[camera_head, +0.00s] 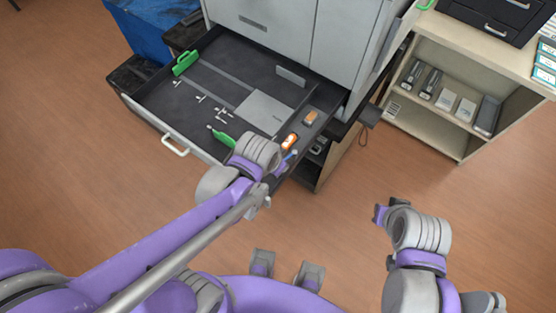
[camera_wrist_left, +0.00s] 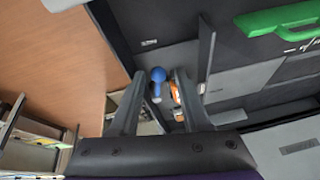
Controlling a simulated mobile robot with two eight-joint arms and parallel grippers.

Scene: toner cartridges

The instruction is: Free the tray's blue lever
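The tray (camera_head: 150,112) is pulled out of the big grey machine. Its blue lever (camera_head: 291,155) is at the tray's right front corner, just beyond my left gripper. In the left wrist view, the lever's round blue knob (camera_wrist_left: 158,75) lies between the two spread fingers of my left gripper (camera_wrist_left: 160,82). Gaps show on both sides, though I cannot tell the depth between them. The left gripper is open and empty. My right gripper (camera_head: 381,213) is over the floor at the right, away from the tray; its fingers are not clear.
An orange part (camera_head: 290,141) sits close beside the lever. Green handles (camera_head: 185,62) and (camera_head: 224,139) and a grey plate (camera_head: 264,112) are in the tray. A white front handle (camera_head: 175,147) sticks out. A shelf (camera_head: 435,108) stands right; the floor between is clear.

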